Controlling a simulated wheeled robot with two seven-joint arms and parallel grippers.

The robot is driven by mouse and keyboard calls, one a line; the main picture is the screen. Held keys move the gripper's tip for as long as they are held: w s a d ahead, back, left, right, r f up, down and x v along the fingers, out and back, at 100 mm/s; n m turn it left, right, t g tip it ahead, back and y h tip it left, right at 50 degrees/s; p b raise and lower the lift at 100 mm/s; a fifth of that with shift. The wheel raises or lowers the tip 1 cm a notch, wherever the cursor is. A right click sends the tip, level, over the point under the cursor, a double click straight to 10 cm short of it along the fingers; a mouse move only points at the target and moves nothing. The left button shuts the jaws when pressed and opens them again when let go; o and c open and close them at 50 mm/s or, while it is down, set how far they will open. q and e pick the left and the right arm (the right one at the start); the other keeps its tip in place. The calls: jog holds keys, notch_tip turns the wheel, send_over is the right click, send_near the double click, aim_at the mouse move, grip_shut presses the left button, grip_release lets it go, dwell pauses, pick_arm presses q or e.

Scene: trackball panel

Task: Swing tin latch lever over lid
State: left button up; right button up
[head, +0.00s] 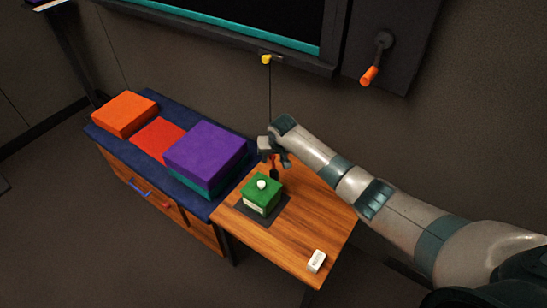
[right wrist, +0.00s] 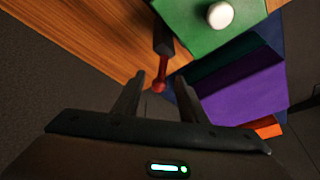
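The tin (head: 261,206) has a green lid (head: 251,187) with a white knob, and it sits on a dark mat on the wooden table. The lid also fills the top of the right wrist view (right wrist: 185,18). The latch lever (head: 274,174) stands at the tin's back side, away from the lid top. In the right wrist view its dark part leads to a red end (right wrist: 160,74). In the right wrist view the red end shows between the fingertips; contact is not clear. My left gripper is out of view.
A small white block (head: 317,261) lies at the table's front right. A blue-topped cabinet (head: 205,206) with orange, red and purple blocks stands to the left. A yellow pull (head: 266,60) on a cord and an orange-handled crank (head: 369,75) are on the wall.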

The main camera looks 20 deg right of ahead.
grip_shut()
